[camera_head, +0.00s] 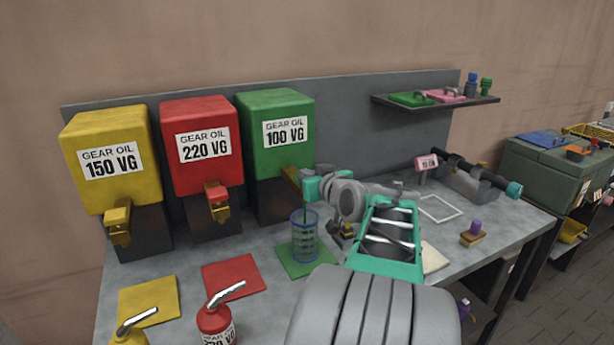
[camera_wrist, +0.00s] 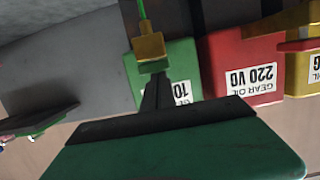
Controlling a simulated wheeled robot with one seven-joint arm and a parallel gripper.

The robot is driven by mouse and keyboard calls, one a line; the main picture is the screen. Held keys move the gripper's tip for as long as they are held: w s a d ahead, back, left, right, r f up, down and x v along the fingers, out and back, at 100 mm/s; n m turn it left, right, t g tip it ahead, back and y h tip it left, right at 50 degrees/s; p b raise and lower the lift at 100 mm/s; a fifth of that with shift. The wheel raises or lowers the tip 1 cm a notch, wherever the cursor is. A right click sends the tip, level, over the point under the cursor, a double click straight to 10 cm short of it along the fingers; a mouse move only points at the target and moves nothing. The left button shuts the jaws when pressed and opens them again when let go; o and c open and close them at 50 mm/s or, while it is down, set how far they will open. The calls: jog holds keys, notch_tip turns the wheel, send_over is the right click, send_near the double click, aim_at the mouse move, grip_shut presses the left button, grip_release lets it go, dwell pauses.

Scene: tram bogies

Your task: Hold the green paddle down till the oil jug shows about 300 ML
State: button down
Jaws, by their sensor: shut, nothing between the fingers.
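The green oil tank (camera_head: 276,110), labelled GEAR OIL 100 VG, stands at the right of three tanks and shows upside down in the wrist view (camera_wrist: 190,62). Its brass tap (camera_wrist: 148,46) is just beyond my gripper's fingertips. My gripper (camera_wrist: 155,95) is shut and empty, its dark fingers at the tap. A thin green oil stream (camera_wrist: 143,10) runs from the tap. The clear oil jug (camera_head: 305,243) stands under it on the green mat (camera_head: 294,267). Its level and marks are too small to read.
The red 220 VG tank (camera_head: 198,130) and yellow 150 VG tank (camera_head: 92,190) stand to the left. Red (camera_head: 235,276) and yellow (camera_head: 150,302) mats lie before them, with a red oil can (camera_head: 214,322) at the front. A shelf (camera_head: 470,102) hangs at right.

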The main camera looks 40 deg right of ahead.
jog(key=shift+f, duration=0.5)
jog(key=shift+r, duration=0.4)
notch_tip(320, 180, up, 4)
jog(key=shift+f+p, duration=0.1)
jog(key=shift+p, duration=0.85)
jog(key=b+v, duration=0.2)
jog(key=v, duration=0.8)
